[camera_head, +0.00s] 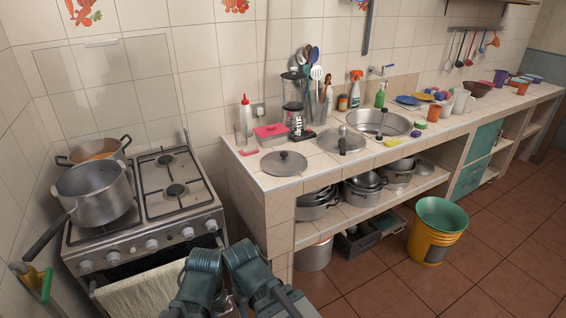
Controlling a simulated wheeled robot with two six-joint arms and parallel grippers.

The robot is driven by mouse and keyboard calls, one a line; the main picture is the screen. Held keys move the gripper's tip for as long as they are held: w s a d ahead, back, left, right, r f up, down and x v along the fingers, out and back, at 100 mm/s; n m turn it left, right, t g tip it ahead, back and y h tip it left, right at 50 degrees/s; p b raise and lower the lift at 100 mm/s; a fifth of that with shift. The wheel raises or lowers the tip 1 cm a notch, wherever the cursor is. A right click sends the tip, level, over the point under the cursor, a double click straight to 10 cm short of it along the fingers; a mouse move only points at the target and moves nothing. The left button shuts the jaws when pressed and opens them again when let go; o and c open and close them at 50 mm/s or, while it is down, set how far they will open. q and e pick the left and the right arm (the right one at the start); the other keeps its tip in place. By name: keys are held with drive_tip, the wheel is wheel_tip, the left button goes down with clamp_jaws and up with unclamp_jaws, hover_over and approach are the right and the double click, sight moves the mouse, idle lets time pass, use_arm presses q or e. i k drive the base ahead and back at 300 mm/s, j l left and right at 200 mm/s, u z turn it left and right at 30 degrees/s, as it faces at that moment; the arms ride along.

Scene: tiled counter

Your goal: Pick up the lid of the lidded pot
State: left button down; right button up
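A flat grey lid (284,163) with a dark knob lies on the near left part of the tiled counter; I see no pot under it. A second, smaller lid-like disc with an upright dark handle (342,140) is on the counter behind it. Metal pots (364,194) stand on the shelf below; which of them have lids on is hard to tell. A large grey pot (95,195) with a long handle stands on the stove, and its top looks open. Teal links of my two arms show at the bottom centre; I cannot make out either gripper's fingers.
A stove (185,190) stands left of the counter, with a pot of orange content (99,150) at its back. A green and yellow bucket (436,230) stands on the floor.

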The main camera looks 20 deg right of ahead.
sight(282, 164)
drive_tip(key=i+z, duration=0.3)
drive_tip(key=i, duration=0.65)
